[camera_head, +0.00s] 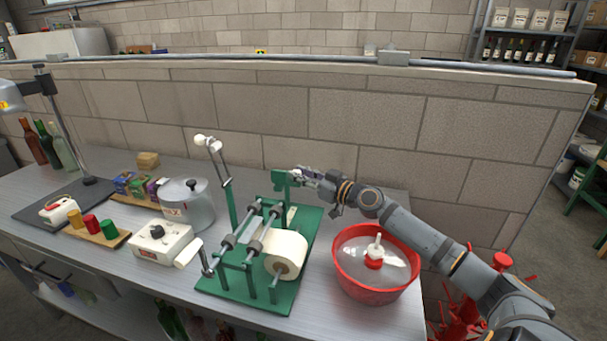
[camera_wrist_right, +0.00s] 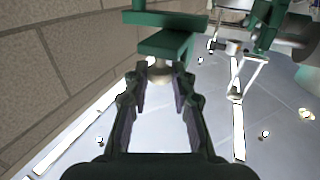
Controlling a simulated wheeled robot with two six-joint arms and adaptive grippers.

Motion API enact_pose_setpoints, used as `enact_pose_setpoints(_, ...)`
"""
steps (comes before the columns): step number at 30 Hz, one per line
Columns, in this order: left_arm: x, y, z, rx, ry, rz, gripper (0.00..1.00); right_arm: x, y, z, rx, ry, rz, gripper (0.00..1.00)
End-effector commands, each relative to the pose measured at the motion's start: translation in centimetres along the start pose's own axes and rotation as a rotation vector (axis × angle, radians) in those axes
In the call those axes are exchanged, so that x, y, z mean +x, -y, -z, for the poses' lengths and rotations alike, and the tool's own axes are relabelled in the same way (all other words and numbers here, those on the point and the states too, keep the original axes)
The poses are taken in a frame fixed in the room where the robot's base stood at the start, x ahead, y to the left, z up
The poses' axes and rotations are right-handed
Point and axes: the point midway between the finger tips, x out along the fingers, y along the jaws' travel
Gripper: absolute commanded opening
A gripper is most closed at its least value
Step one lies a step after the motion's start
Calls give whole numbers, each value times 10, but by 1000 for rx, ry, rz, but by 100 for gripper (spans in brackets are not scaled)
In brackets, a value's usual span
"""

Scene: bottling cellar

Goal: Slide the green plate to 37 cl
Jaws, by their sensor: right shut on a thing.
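The green plate (camera_head: 281,180) stands at the back right of a green bench machine (camera_head: 232,290) with rollers and a white paper roll (camera_head: 286,254). My right gripper (camera_head: 298,175) reaches it from the right. In the right wrist view the green plate (camera_wrist_right: 166,43) is just ahead, with a pale round knob (camera_wrist_right: 159,69) on its near side. My right gripper (camera_wrist_right: 160,88) has its fingertips around that knob, shut on it. A pale strip (camera_head: 291,215) lies on the base below the plate; no 37 cl mark is readable. My left gripper is not in view.
A red basin (camera_head: 350,279) with a white-and-red fitting stands right of the machine, under my right arm. A steel pot (camera_head: 187,207) and a white switch box (camera_head: 161,245) stand to the left. A block wall (camera_head: 350,135) runs close behind the table.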

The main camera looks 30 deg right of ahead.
Motion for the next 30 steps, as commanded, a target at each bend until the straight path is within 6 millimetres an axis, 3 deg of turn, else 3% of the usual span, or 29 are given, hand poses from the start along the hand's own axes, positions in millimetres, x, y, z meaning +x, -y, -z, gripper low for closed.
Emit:
enact_pose_setpoints(8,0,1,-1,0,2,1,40,-1,5,-1,5,4,10,0)
enact_pose_setpoints(9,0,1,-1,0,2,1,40,-1,6,-2,5,5,11,26)
enact_pose_setpoints(14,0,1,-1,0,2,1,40,-1,5,-1,4,4,10,46)
enact_pose_setpoints(23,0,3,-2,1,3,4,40,0,4,1,2,2,8,46)
enact_pose_setpoints(26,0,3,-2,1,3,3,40,0,4,11,-3,1,8,46)
enact_pose_setpoints(30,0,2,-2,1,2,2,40,0,4,40,-5,1,8,46)
